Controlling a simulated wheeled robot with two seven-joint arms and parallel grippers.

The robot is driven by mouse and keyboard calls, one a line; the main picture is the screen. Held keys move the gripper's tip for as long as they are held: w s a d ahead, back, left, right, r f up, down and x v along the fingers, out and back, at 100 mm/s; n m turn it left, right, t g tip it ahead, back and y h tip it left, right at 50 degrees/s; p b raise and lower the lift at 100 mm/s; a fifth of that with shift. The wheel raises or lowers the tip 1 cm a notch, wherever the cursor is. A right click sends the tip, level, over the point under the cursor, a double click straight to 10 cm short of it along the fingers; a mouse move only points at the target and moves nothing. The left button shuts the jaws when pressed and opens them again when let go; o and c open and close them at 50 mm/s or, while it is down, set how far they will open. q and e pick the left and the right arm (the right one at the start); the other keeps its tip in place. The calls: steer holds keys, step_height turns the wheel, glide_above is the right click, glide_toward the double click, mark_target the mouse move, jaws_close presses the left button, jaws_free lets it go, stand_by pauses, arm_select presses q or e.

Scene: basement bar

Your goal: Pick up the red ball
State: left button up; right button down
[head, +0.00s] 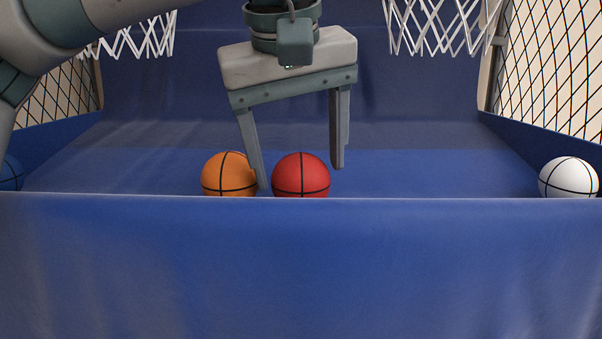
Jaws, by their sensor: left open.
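The red ball (301,174) has dark seam lines and rests in the blue ball trough, just behind its front edge, which hides the ball's bottom. My left gripper (301,177) is open above and around it, pointing down. Its left finger reaches down between the red ball and the orange ball (228,175). Its right finger hangs to the right of the red ball, with its tip higher in the picture. I cannot tell whether either finger touches a ball. My right gripper is not in view.
The blue front panel (300,265) crosses the foreground. A white ball (568,178) lies at the far right and a blue ball (10,174) at the far left. Two white hoop nets (440,25) hang above. Black netting (552,65) closes the sides.

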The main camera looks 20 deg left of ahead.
arm_select(q)
steer(key=shift+p+x, duration=0.4)
steer(key=shift+x, duration=1.05)
steer(key=shift+a, duration=0.1)
steer(key=c, duration=0.8)
